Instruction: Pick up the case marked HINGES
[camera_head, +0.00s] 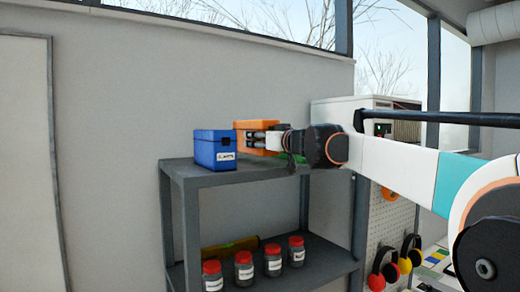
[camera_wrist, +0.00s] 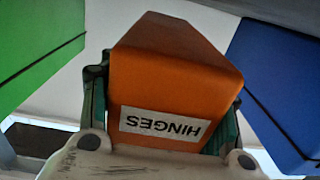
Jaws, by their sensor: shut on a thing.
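The orange case marked HINGES (camera_wrist: 170,80) fills the middle of the wrist view, its white label upside down there. My gripper (camera_wrist: 160,120) is shut on this case, with a finger against each side. In the head view the orange case (camera_head: 252,125) is at the top of the grey shelf unit, just right of a blue case (camera_head: 215,150). My gripper (camera_head: 266,138) reaches it from the right and covers part of its front. Whether the case touches the shelf top is hard to tell.
The blue case (camera_wrist: 275,80) and a green case (camera_wrist: 35,50) flank the orange one closely. The grey shelf (camera_head: 240,172) holds red-lidded jars (camera_head: 244,268) and a yellow level (camera_head: 230,248) below. A white machine (camera_head: 340,112) stands behind my arm.

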